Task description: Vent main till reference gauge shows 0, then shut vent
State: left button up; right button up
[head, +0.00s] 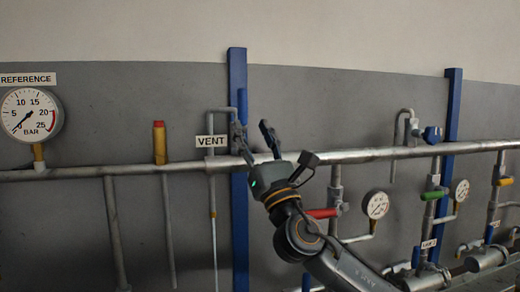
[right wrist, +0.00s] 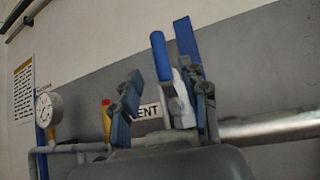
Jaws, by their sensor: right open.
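The round reference gauge (head: 32,114) hangs at the left of the head view under its REFERENCE sign (head: 28,79). Its needle points lower left, at or close to 0. The VENT sign (head: 211,141) hangs on a thin pipe above the main pipe. The vent valve's blue lever (right wrist: 160,56) stands roughly upright on a pale valve body in the right wrist view. My right gripper (head: 252,130) is open, its fingers either side of the lever in the right wrist view (right wrist: 163,85). Contact cannot be told. My left gripper is out of view.
The grey main pipe (head: 370,154) runs across the wall just behind my right gripper. A blue post (head: 238,220) stands behind the vent. A red lever (head: 322,213), green lever (head: 432,195) and small gauge (head: 375,205) are to the right. A yellow, red-topped fitting (head: 159,143) stands left.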

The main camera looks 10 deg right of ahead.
jog(key=shift+v, duration=2.25)
